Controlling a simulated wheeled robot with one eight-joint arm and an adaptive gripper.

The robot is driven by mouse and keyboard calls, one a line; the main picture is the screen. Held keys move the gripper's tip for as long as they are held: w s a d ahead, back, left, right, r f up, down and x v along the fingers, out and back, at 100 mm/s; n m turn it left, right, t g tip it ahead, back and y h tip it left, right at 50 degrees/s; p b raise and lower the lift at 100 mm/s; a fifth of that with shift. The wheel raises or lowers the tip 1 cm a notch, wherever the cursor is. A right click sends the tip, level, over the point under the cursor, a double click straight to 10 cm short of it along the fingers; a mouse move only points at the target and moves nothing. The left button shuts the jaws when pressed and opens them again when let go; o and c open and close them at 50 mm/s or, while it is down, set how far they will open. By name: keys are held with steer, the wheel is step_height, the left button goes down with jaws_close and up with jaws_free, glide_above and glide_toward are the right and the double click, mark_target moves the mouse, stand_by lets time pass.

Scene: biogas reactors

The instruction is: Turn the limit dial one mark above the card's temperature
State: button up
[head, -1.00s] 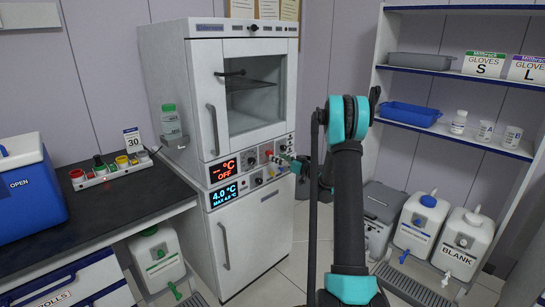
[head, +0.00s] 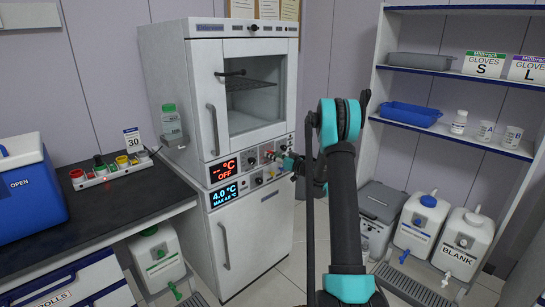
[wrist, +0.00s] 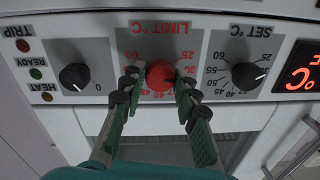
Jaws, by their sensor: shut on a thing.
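The red limit dial (wrist: 160,75) sits under the red LIMIT °C print, which appears upside down in the wrist view. My gripper (wrist: 155,88) is shut on the limit dial, one finger on each side. The dial's pointer is too small to read; the fingers cover part of its scale, with 60 at upper left and 25 at upper right. In the head view, my gripper (head: 276,156) reaches the oven's control panel. The white card (head: 132,139) reads 30 and stands behind the row of coloured buttons on the bench.
A black set dial (wrist: 245,75) and another black dial (wrist: 74,77) flank the limit dial. The oven (head: 200,95) shows OFF on its red display (head: 224,170). A lower unit (head: 250,235) shows 4.0 °C. A shelf with bins stands at right.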

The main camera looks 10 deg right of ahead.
steer(key=shift+c, duration=1.1)
steer(key=shift+m, duration=2.9)
steer(key=o, duration=1.2)
steer(key=shift+c, duration=0.2)
steer(key=v, duration=1.2)
steer(key=shift+f, duration=0.15)
